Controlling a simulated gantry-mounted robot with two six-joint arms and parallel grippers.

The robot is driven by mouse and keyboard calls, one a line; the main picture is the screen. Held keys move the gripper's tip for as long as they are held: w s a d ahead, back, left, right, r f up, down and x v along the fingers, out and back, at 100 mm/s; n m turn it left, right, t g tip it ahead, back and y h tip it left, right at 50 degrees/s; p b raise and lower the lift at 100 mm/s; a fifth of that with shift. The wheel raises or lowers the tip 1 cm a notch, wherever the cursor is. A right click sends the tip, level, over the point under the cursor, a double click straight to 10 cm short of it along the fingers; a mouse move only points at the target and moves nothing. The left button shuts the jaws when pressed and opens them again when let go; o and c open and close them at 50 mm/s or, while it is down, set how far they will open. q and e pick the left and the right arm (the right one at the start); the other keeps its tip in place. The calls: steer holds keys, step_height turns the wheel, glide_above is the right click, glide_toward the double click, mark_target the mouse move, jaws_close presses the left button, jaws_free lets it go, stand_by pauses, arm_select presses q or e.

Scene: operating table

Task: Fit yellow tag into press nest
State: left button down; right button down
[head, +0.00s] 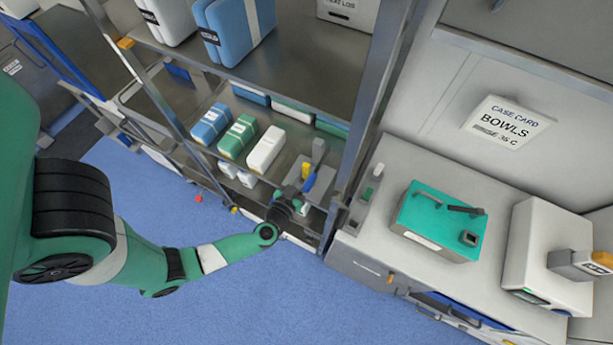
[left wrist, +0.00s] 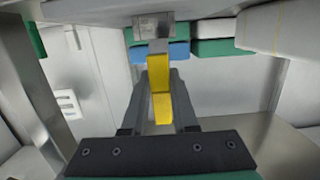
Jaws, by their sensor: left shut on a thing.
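My left gripper (head: 302,190) reaches in at the right end of the shelf unit. In the left wrist view its two dark fingers (left wrist: 160,92) are shut on the yellow tag (left wrist: 159,75). In the head view only a small part of the yellow tag (head: 305,170) shows. A teal box with a dark lever (head: 465,209) and a small square socket (head: 469,239) stands on the right counter; it looks like the press nest.
Blue, green and white packs (head: 238,137) sit on the shelf left of my gripper. The counter (head: 375,245) also holds a white machine (head: 550,250). The blue floor (head: 230,300) in front is clear.

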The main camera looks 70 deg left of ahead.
arm_select(q)
steer(key=f+b, duration=0.3)
steer(key=shift+w+a+f, duration=0.2)
steer(key=shift+s+f, duration=0.1)
steer(key=shift+f, duration=0.1)
steer(key=shift+r, duration=0.2)
steer(key=c, duration=0.7)
jaws_free()
steer(key=shift+f, duration=0.1)
steer(key=shift+d, duration=0.15)
steer(key=shift+p+v, duration=1.5)
steer(key=shift+v, duration=4.45)
